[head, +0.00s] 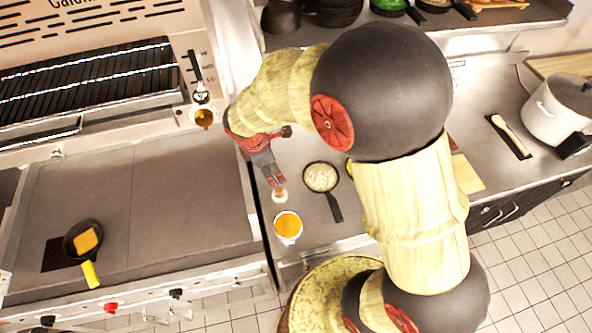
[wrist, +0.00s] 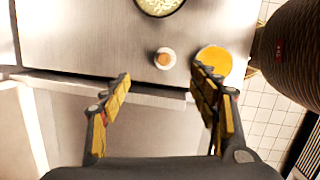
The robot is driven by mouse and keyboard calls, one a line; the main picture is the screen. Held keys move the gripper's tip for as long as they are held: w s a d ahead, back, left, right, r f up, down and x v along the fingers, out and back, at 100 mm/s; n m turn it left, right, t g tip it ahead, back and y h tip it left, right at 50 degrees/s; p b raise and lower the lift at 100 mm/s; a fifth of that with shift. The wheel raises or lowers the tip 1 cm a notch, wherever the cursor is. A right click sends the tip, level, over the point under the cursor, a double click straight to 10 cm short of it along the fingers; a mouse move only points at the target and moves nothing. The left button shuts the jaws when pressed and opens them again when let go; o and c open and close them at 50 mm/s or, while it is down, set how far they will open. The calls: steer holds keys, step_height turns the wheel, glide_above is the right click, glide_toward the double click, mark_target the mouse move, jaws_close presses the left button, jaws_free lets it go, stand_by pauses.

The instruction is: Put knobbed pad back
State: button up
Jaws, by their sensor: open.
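A small round white pad with an orange-brown knob (head: 279,195) lies on the steel counter, near the counter's front part. It also shows in the wrist view (wrist: 165,58), just beyond my fingertips and between their lines. My gripper (head: 274,178) is open and empty, pointing down close to the pad. In the wrist view my gripper (wrist: 160,76) has its two yellow-padded fingers spread wide, and neither visibly touches the pad. I cannot tell the exact height of the fingers over the counter.
A white tub with orange contents (head: 287,226) stands close to the pad, near my right finger in the wrist view (wrist: 213,60). A small pan of pale food (head: 320,177) sits behind it. A griddle (head: 170,200) with a yellow-handled pan (head: 83,240) is left.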

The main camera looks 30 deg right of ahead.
steer(key=s+d+r+m+t+y, duration=0.1)
steer(key=s+r+m, duration=0.25)
steer(key=r, duration=0.35)
steer(key=s+d+r+m+t, duration=0.1)
steer(key=s+r+m, duration=0.25)
steer(key=r, duration=0.45)
steer(key=s+r+m+t+y, duration=0.1)
steer(key=s+r+m+t, duration=0.1)
steer(key=s+r+m, duration=0.6)
steer(key=s+m, duration=0.2)
steer(key=s, duration=0.2)
steer(key=shift+r+y, duration=0.25)
steer(key=shift+y, duration=0.05)
steer(key=shift+s+f, duration=0.1)
step_height(320, 180, down, 15)
steer(key=b, duration=1.5)
steer(key=shift+r, duration=0.2)
steer(key=shift+c, duration=1)
